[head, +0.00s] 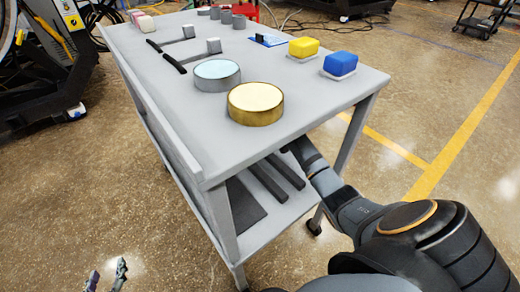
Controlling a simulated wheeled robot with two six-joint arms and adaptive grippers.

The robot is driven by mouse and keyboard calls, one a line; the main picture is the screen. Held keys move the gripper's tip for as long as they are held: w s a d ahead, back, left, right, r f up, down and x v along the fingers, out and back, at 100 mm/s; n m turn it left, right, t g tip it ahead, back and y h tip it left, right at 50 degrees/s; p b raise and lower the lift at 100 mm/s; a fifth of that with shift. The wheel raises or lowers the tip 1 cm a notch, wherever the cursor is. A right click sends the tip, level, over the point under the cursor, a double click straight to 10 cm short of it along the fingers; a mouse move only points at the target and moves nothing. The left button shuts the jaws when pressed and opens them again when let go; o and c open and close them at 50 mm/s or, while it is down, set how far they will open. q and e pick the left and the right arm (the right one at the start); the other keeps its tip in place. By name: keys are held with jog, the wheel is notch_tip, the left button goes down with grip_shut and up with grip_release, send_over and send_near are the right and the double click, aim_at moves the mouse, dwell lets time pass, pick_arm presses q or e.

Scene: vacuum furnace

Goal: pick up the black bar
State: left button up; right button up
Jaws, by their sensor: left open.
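Two dark bars lie side by side on the cart's lower shelf: one black bar (268,181) and another bar (286,172) to its right. Their far ends are hidden under the tabletop. My left gripper (106,276) shows only its fingertips at the bottom left edge. It is open and empty, over the floor and well away from the cart. My right arm comes in from the right and reaches under the tabletop's right edge. Its gripper is hidden there, so I cannot tell whether it touches a bar.
The grey cart top (185,118) overhangs the lower shelf (262,222). On top stand a gold round tin (256,104), a silver round tin (217,75), a yellow block (303,47), a blue block (340,63) and black-handled tools (166,57). The floor at left is clear.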

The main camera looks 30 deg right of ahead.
aim_at(291, 174)
pick_arm(q)
jog(key=shift+w+r, duration=0.15)
jog(key=shift+r, duration=0.05)
pick_arm(e)
grip_shut()
dwell(0.3)
pick_arm(q)
jog(key=shift+f, duration=0.1)
pick_arm(e)
jog(key=shift+r, duration=0.1)
